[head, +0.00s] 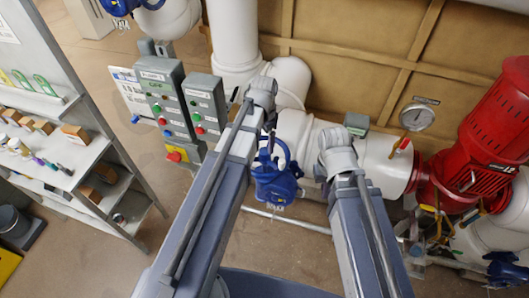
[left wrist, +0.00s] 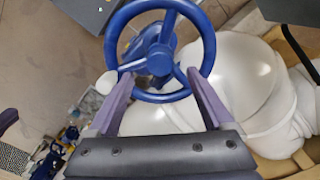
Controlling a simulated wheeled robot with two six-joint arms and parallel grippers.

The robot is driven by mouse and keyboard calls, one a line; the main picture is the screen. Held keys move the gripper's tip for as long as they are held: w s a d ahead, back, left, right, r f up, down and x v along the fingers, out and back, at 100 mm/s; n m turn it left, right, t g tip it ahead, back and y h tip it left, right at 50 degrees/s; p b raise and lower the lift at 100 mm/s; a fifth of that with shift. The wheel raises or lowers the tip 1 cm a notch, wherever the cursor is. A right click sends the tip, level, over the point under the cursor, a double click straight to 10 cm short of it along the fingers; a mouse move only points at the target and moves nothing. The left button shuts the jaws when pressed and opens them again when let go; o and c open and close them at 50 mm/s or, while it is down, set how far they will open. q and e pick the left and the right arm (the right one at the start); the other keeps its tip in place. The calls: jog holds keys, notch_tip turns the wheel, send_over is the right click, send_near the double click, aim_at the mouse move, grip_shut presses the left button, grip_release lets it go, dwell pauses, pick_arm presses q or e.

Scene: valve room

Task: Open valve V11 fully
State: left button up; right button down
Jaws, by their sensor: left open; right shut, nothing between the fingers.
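A blue valve (head: 275,188) with a round handwheel is on the white pipework in the middle of the head view. No V11 label can be read on it. In the left wrist view a blue spoked handwheel (left wrist: 158,62) fills the top middle. My left gripper (left wrist: 158,78) is open, its two purple fingers apart at the near part of the wheel, on either side of a spoke; contact cannot be told. In the head view my left gripper (head: 270,142) is just above the valve. My right gripper (head: 326,188) is mostly hidden beside its arm, right of the valve.
Grey control boxes (head: 165,98) with coloured buttons stand left of my left arm. A shelf (head: 70,150) with small boxes is farther left. A red motor (head: 490,130) and a pressure gauge (head: 416,117) are at the right. White pipes (head: 235,40) run behind.

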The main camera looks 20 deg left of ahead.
pick_arm(q)
jog(key=m, duration=0.3)
jog(key=shift+m, duration=0.3)
jog(key=m, duration=0.4)
jog(key=shift+f, duration=0.1)
